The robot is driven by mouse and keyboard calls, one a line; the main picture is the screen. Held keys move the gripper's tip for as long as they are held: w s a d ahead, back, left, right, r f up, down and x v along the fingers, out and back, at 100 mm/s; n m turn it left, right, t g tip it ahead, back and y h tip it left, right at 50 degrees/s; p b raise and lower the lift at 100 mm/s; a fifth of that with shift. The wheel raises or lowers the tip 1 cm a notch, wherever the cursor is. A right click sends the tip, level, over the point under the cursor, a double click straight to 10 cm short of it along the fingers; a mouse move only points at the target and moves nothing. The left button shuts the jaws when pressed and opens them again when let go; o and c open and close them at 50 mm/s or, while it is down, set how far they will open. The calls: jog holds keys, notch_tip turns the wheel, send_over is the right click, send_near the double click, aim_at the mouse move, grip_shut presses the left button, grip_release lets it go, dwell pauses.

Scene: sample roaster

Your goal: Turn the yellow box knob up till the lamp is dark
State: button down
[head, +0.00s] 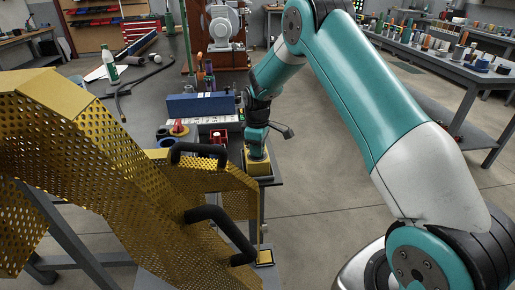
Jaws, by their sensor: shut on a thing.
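The yellow box (259,168) sits at the right edge of the dark table, low in the middle of the head view. My gripper (257,152) points down onto the top of this box and is shut on its knob. The knob itself is hidden by the jaws. I cannot make out the lamp or whether it is lit.
A yellow perforated guard (95,150) with black handles (205,212) fills the left front, close beside my gripper. A blue box (201,105) and a small red holder (219,138) stand behind-left on the table (150,98). Open floor (340,200) lies to the right.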

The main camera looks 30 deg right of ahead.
jog(key=m+p, duration=0.2)
jog(key=m, duration=0.2)
jog(key=shift+r, duration=0.1)
jog(key=shift+m+p, duration=0.5)
jog(key=shift+m, duration=1.7)
jog(key=c, duration=1.1)
grip_release()
jog(key=shift+o, duration=0.2)
notch_tip(320, 180, up, 17)
jog(key=shift+r+p, duration=0.15)
jog(key=shift+p, duration=0.15)
